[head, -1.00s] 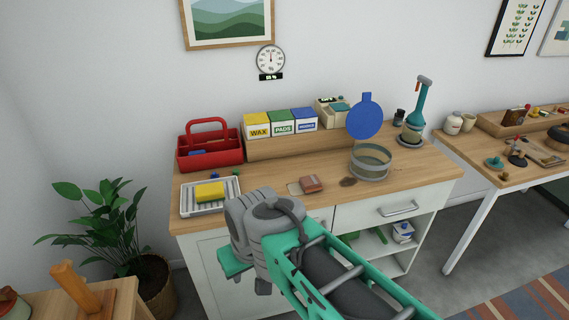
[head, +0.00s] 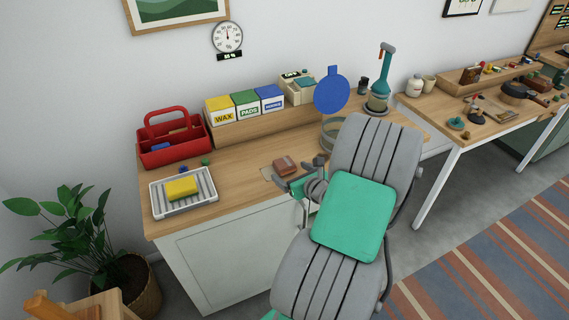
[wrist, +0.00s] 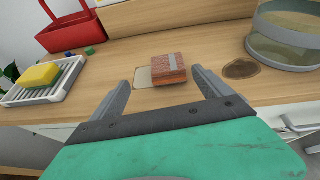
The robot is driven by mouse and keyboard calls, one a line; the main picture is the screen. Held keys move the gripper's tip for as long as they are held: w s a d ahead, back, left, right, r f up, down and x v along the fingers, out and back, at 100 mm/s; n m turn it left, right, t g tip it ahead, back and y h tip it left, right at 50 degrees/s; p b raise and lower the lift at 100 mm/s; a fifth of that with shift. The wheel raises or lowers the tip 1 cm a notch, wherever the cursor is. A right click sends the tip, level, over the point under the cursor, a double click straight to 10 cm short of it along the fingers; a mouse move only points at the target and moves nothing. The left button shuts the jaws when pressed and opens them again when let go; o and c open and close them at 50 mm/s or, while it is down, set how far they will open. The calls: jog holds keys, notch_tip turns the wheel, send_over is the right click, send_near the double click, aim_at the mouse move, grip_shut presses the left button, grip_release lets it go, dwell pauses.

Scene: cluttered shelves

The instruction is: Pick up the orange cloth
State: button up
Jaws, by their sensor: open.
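I see nothing that is plainly an orange cloth. The closest match is a small reddish-brown, block-like thing (head: 285,165) with a pale strip across its top, lying partly on a pale flat square on the wooden counter. It also shows in the wrist view (wrist: 168,70); I cannot tell whether it is folded cloth. My gripper (wrist: 160,77) is open and empty, its two fingers pointing at the block from the front, one to each side. In the head view my gripper (head: 299,173) is at the counter's front edge, partly hidden by my arm.
A white ribbed tray (head: 210,196) with a yellow sponge (head: 181,188) and a red caddy (head: 205,145) stand left. A round glass-walled container (wrist: 287,38) and a dark round patch (wrist: 241,68) are right. Boxes (head: 245,105) line the back. Counter around the block is mostly clear.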

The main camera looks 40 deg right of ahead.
aim_at(286, 164)
jog(key=shift+m, duration=0.4)
jog(key=x, duration=0.2)
jog(key=d+x, duration=0.1)
jog(key=x, duration=0.2)
jog(key=p+x, duration=0.1)
jog(key=x, duration=0.1)
jog(key=shift+w+d+f, duration=0.15)
jog(key=shift+d, duration=0.2)
jog(key=c, duration=1.4)
jog(key=shift+c, duration=0.2)
